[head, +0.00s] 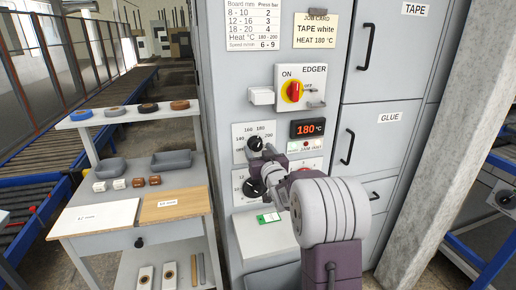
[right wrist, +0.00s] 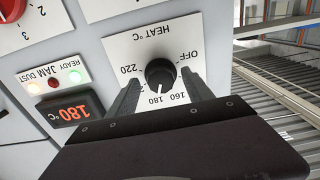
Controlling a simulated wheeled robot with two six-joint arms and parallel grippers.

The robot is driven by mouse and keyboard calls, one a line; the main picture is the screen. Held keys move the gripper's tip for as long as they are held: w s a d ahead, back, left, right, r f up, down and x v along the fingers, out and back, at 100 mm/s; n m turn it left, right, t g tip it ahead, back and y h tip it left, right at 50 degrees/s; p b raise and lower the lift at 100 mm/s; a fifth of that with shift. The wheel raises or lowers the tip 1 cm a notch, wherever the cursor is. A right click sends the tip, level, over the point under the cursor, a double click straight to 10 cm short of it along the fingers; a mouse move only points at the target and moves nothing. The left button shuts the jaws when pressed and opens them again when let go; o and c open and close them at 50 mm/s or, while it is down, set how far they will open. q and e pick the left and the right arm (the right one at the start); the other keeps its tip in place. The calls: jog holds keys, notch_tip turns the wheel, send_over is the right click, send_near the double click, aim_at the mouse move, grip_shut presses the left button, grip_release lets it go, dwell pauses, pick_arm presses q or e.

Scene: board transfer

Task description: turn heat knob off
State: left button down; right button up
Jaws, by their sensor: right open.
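The black heat knob (head: 255,144) sits on a white dial plate on the grey cabinet front. It shows in the right wrist view (right wrist: 160,73), upside down, with its white mark near 180; OFF is printed on the same dial. My right gripper (right wrist: 160,92) is open, with one finger on each side of the knob and gaps visible. I cannot tell how far the fingertips reach along the knob. In the head view my right gripper (head: 264,154) is just below the knob, partly hidden by its own arm. My left gripper is not in view.
The temperature display (head: 307,128) reads 180 °C. A red and yellow edger switch (head: 293,92) is above, and another black knob (head: 253,187) is below. A shelf trolley (head: 85,163) with boards and tape rolls stands left. A pale post (head: 440,150) stands right.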

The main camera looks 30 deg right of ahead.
jog(key=shift+w+d, duration=0.1)
jog(key=shift+w, duration=0.45)
grip_shut()
